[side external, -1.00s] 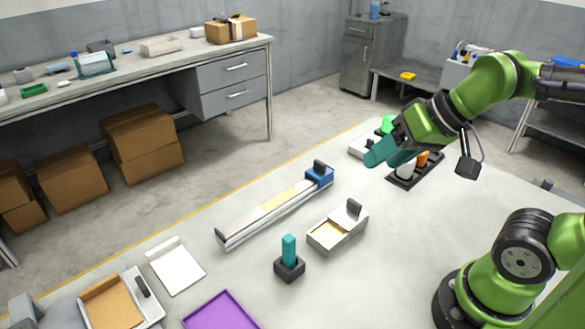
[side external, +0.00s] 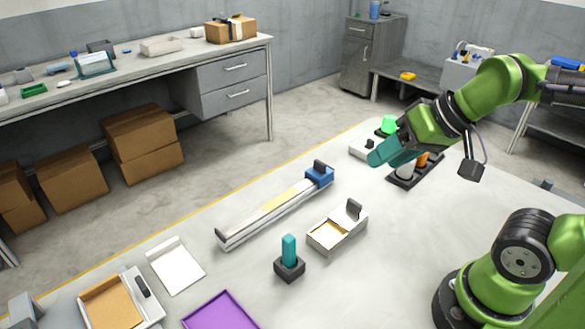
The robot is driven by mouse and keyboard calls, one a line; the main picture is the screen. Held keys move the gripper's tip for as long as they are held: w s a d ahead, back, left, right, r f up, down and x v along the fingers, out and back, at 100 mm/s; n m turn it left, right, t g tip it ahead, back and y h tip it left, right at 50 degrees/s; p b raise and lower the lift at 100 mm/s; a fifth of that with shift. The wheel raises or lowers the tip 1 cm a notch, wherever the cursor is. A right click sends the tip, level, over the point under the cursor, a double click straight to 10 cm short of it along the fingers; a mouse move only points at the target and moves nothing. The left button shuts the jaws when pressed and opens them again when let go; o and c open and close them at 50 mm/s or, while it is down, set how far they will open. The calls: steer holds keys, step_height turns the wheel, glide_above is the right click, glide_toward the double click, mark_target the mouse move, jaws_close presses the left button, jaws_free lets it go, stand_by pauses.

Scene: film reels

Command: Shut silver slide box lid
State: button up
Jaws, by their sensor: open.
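A small silver slide box (side external: 323,245) sits on the pale work table, right of centre. Its lid (side external: 352,216) carries an upright dark handle and covers only the right, far end. The tan inside shows at the near left end, so the box stands partly open. My gripper (side external: 378,156), with teal fingers, hangs above the far part of the table, beyond the box and up to its right. It is open, apart from the box, and I see nothing held. The gap between its fingers is hard to see from this side.
A long rail with a blue end block (side external: 319,177) lies behind the box. A teal peg in a dark base (side external: 289,268) stands in front left. A black tray (side external: 402,182) with upright items is below my gripper. A purple tray (side external: 222,312) lies at the front. Table right of the box is clear.

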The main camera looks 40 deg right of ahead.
steer(key=w+d+f+m+g, duration=0.1)
steer(key=d, duration=0.1)
steer(key=w+d+f+m, duration=0.1)
steer(key=d, duration=0.1)
steer(key=w+d+f+m+g, duration=0.1)
steer(key=w, duration=0.1)
steer(key=shift+d+f+g+h, duration=0.3)
steer(key=shift+d, duration=0.1)
jaws_close()
steer(key=w+d+f+m+g+y, duration=0.1)
steer(key=w+d+f+m+g, duration=0.15)
steer(key=d+m, duration=0.2)
steer(key=w+d+f+m+g+y, duration=0.1)
steer(key=w+d+f+m+g, duration=0.1)
steer(key=d+f+m, duration=0.3)
steer(key=m+y, duration=0.1)
steer(key=m, duration=0.1)
glide_toward(348, 211)
steer(key=shift+n, duration=0.25)
steer(key=f, duration=0.1)
steer(key=s+f, duration=0.1)
steer(key=d+f, duration=0.1)
steer(key=f, duration=0.1)
steer(key=shift+s+d, duration=0.15)
steer(key=shift+a, duration=0.55)
